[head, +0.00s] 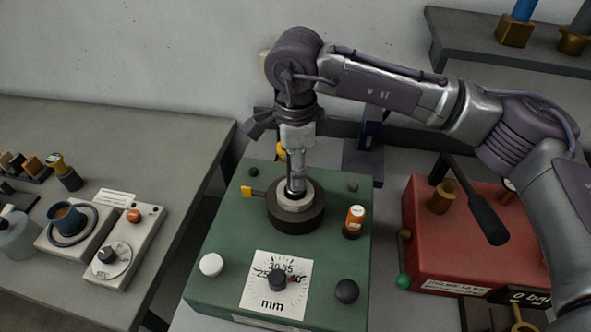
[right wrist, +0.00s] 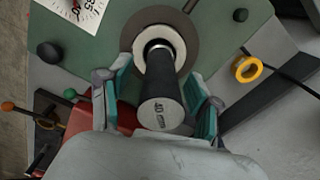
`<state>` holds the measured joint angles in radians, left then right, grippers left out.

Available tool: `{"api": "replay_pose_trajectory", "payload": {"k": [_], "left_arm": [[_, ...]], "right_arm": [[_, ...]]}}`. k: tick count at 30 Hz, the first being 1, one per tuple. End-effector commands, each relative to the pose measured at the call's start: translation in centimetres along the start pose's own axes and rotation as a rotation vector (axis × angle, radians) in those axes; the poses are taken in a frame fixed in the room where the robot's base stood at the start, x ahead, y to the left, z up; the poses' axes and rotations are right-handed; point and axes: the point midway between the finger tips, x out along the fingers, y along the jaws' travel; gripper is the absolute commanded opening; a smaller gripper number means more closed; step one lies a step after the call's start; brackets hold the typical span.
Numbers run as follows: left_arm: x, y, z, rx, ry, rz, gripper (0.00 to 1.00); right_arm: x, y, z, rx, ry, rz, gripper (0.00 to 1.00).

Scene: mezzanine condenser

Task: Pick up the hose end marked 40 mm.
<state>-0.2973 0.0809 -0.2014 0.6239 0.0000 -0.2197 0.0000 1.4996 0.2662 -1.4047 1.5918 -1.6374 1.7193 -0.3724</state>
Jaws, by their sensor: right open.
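The hose end (right wrist: 160,108) is a dark cylinder with a "40" marking on its near face, seen in the right wrist view. Its far end meets a pale ring (right wrist: 176,40) inside a dark round collar on the green machine. My right gripper (right wrist: 160,92) is open, with one teal-padded finger on each side of the hose end. I cannot tell whether either finger touches it. In the head view, my right gripper (head: 297,155) points down over the collar (head: 296,217) of the green machine (head: 225,252) and hides most of the hose end. My left gripper is out of view.
An orange-topped black post (head: 354,221) stands close to the collar. A dial plate (head: 276,284) and knobs sit nearer on the green machine. A red machine (head: 468,255) is on the right. A grey bench (head: 150,135) with small devices is on the left.

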Motion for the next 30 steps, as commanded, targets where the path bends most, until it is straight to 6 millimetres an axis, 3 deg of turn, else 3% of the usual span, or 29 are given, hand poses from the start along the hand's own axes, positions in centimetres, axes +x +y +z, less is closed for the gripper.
{"api": "replay_pose_trajectory", "payload": {"k": [4,11,22,30], "left_arm": [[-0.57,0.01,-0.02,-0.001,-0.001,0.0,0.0],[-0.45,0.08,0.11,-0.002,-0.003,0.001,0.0],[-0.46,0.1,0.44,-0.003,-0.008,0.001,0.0],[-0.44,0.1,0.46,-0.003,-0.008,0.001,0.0]], "right_arm": [[1.19,0.01,-0.03,0.0,0.0,0.0,0.63],[1.41,-0.01,-0.03,0.0,0.0,0.0,0.61],[1.36,-0.01,-0.03,0.001,0.0,0.0,0.0],[1.29,-0.03,-0.02,0.001,-0.001,-0.001,0.0]]}}
